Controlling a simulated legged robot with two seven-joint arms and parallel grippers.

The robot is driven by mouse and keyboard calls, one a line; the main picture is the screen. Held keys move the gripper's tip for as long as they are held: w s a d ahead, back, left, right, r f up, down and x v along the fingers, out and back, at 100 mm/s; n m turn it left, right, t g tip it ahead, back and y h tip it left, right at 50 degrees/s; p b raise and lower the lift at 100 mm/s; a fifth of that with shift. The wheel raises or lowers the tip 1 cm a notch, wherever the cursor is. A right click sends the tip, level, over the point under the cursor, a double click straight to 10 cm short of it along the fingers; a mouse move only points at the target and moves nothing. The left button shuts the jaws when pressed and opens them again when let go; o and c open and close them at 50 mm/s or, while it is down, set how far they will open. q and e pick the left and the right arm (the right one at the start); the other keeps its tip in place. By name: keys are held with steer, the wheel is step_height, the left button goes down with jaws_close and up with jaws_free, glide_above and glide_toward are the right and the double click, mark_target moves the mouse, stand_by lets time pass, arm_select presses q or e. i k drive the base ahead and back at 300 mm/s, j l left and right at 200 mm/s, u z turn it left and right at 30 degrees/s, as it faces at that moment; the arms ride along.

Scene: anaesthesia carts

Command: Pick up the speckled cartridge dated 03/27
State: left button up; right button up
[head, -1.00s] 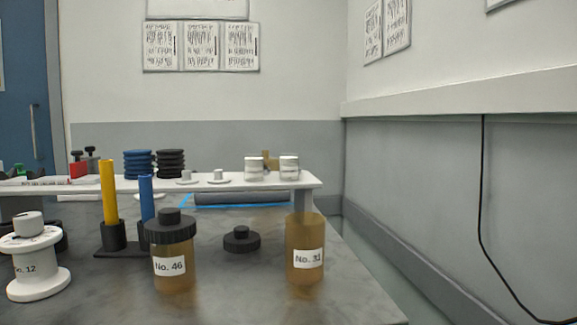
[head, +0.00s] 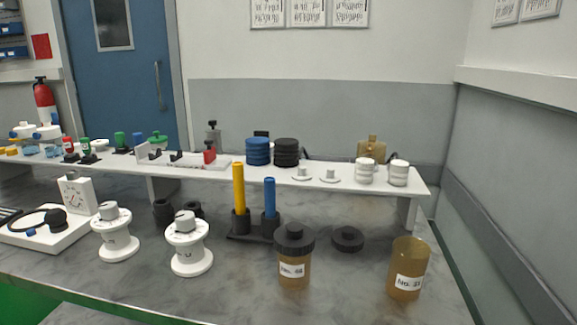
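I cannot make out a speckled cartridge or a 03/27 date anywhere in the head view. Two short whitish cylinders, one on the left (head: 366,171) and one on the right (head: 399,173), stand at the right end of the white raised shelf (head: 330,187). Their surface is too small to tell whether it is speckled, and I read no date on them. Neither of my grippers is in view.
On the grey bench stand a capped amber jar (head: 294,267), an open amber jar (head: 409,268), a loose black lid (head: 347,239), a stand with yellow and blue tubes (head: 254,225) and two white spools (head: 189,244). The bench's right front corner is clear.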

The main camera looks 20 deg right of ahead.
mark_target(398, 167)
steer(key=k+l+u, duration=0.85)
steer(key=u, duration=0.15)
steer(key=k+l, duration=0.1)
